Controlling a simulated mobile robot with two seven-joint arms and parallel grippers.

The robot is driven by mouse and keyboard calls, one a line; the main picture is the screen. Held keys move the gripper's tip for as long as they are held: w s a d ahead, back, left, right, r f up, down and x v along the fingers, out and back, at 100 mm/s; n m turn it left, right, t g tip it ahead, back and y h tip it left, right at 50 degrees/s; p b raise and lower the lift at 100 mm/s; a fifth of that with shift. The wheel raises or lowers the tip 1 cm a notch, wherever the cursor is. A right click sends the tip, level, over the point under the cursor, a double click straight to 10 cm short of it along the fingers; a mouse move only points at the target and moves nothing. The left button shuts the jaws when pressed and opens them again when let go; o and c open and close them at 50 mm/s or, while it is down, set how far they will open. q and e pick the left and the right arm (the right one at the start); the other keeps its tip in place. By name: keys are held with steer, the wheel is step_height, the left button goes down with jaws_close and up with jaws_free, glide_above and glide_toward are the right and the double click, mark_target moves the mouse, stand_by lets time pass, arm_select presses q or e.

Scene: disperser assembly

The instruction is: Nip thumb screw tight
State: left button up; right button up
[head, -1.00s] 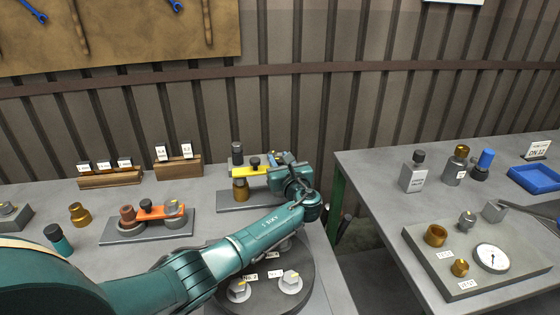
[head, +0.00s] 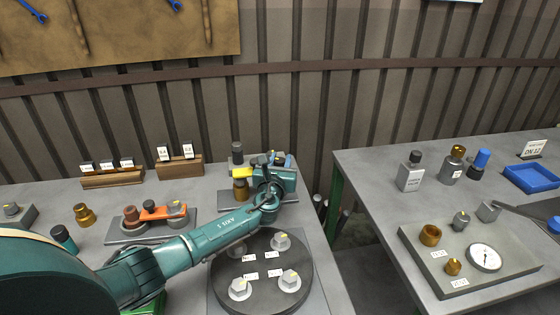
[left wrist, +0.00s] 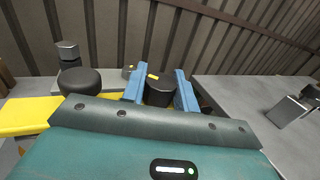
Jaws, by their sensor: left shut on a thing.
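The thumb screw (left wrist: 159,92) is a black round knob with a yellow mark on top, seen in the left wrist view. My left gripper (left wrist: 158,88) has its two blue fingers on either side of it, shut on it. In the head view my left gripper (head: 273,162) is at the fixture at the back of the left table, and its body hides much of it. The fixture's yellow bar (left wrist: 28,116) shows at left in the wrist view, with a second black knob (left wrist: 80,82) beside the gripper. My right gripper is not in view.
A dark round turntable (head: 262,298) with several grey hex parts lies in front of the fixture. An orange-barred fixture (head: 155,212) stands to the left. A gap separates this table from the right table (head: 362,180).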

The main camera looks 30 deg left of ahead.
arm_select(q)
steer(key=shift+f+m+h, duration=0.15)
steer(key=shift+m+h, duration=0.15)
steer(key=shift+h, duration=0.2)
steer(key=o, duration=1)
steer(key=shift+c, duration=0.2)
steer(key=shift+s, duration=0.1)
steer(key=v, duration=1.3)
steer(key=shift+d, duration=0.1)
